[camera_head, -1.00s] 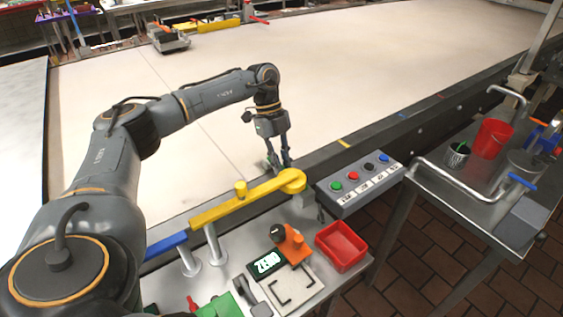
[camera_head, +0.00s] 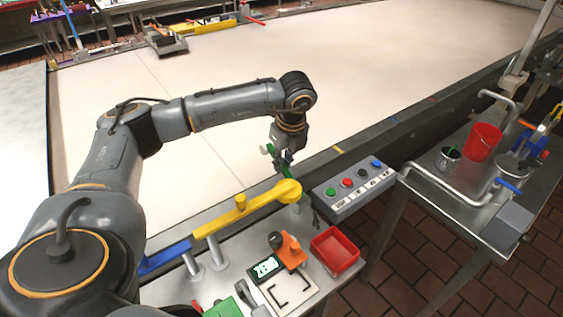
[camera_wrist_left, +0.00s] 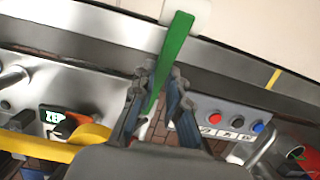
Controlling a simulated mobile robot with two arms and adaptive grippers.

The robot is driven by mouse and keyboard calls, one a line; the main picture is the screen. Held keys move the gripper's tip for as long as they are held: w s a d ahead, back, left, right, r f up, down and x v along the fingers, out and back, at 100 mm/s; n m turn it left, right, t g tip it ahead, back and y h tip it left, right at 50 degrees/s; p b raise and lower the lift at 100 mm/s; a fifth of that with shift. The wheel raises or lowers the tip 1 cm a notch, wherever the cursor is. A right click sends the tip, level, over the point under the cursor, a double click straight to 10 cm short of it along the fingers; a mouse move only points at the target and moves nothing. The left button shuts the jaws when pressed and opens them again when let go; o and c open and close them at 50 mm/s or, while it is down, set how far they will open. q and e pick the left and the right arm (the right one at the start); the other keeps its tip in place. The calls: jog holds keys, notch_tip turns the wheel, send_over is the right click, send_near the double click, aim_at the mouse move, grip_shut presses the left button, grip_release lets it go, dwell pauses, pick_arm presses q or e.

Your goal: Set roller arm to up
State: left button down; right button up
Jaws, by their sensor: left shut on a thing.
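A narrow green bar (camera_wrist_left: 177,42) runs between the fingers of my left gripper (camera_wrist_left: 160,90) in the left wrist view. Its far end is by a pale block. My left gripper is shut on it. In the head view the green bar (camera_head: 271,152) shows small beside my left gripper (camera_head: 283,160), above the belt's near edge. A yellow arm (camera_head: 256,203) with a blue bar (camera_head: 165,257) at its left end lies along that edge, just below the gripper. I cannot tell which of these is the roller arm. My right gripper is not in view.
A grey box with coloured buttons (camera_head: 352,188) is right of the gripper. A red tray (camera_head: 335,250) and an orange tool (camera_head: 291,251) are on the near table. A red bucket (camera_head: 484,141) stands on the right cart. The pale belt (camera_head: 380,80) is clear beyond.

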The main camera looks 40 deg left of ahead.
aim_at(290, 177)
pick_arm(q)
jog(key=shift+d+r, duration=0.1)
dwell(0.4)
jog(key=c, duration=1.3)
grip_release()
jog(key=v, duration=1.2)
jog(key=shift+s, duration=0.1)
jog(key=shift+d, duration=0.1)
